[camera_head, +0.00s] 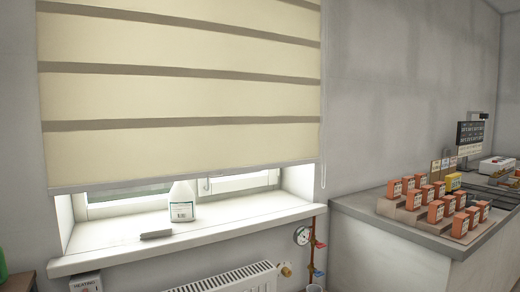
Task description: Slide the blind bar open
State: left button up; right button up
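A cream blind (190,100) with darker horizontal stripes covers most of the window in the head view. A thin pull cord (323,150) hangs at the blind's right edge. Neither of my grippers shows in this view.
A radiator (225,281), a gauge (302,236) and red-handled valves are below. At right, a counter (395,225) holds several orange boxes (435,211).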

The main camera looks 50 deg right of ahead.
aim_at(83, 157)
jog(key=z, duration=1.3)
jog(key=k, duration=0.35)
jog(key=z, duration=0.05)
jog(key=i, duration=1.15)
jog(key=u, duration=1.2)
